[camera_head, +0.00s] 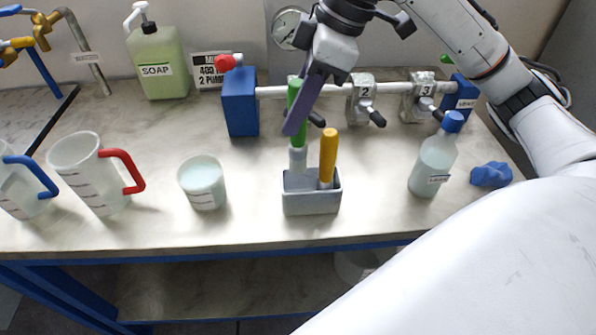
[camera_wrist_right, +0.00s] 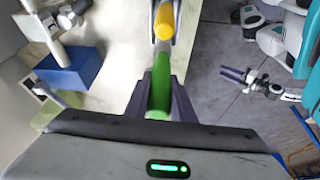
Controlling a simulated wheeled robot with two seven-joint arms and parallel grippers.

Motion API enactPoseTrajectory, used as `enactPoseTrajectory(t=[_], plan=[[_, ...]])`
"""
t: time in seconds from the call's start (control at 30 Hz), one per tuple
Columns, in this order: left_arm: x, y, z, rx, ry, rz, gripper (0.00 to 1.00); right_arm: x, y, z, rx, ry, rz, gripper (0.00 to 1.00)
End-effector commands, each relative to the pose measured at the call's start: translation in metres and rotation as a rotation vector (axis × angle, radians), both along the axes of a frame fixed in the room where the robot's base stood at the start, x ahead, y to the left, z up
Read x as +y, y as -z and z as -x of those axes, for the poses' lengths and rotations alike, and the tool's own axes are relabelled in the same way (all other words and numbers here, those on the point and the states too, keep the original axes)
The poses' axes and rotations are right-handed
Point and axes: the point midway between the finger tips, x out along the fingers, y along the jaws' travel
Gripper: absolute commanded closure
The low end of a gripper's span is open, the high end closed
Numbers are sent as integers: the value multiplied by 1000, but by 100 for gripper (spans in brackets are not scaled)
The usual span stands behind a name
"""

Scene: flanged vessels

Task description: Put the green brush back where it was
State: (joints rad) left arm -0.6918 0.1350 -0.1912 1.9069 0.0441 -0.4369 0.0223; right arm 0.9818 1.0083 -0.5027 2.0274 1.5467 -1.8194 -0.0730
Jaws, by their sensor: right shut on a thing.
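The green brush (camera_head: 297,135) stands nearly upright, its pale lower part (camera_head: 297,160) at the left opening of the grey holder (camera_head: 311,204). Its tip is hidden by the holder's wall, so how deep it sits cannot be told. My right gripper (camera_head: 296,120) is shut on the green handle from above and behind. The handle also shows between the dark fingers in the right wrist view (camera_wrist_right: 159,95). A yellow brush (camera_head: 328,155) stands in the holder's right opening. My left gripper is outside the head view; a small distant gripper (camera_wrist_right: 232,76) in the wrist view seems to be it.
A pipe manifold with blue end blocks (camera_head: 240,102) and numbered valves runs behind the holder. A beaker (camera_head: 202,185) stands left of it, a blue-capped bottle (camera_head: 433,160) and blue cloth (camera_head: 491,175) right. Red-handled jug (camera_head: 90,175) and soap bottle (camera_head: 158,60) are farther left.

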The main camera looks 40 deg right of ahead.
Motion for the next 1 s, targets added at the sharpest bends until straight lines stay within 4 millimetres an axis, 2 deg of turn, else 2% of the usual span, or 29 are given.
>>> enactPoseTrajectory(t=[0.2,0.47,0.63,0.73,0.97,1.0], plan=[[0,2,-5,-12,0,2,69,-1,43,2,10,-2,4,100],[0,3,-8,-17,-1,1,69,0,65,2,6,-2,3,100],[0,6,-8,-17,-1,1,69,0,90,2,8,-2,3,100],[0,6,-7,-16,0,1,69,0,97,2,5,-2,3,100],[0,7,-4,-10,-1,1,69,0,96,1,4,-2,2,100],[0,8,-4,-9,-1,0,69,0,96,1,4,-2,2,71]])
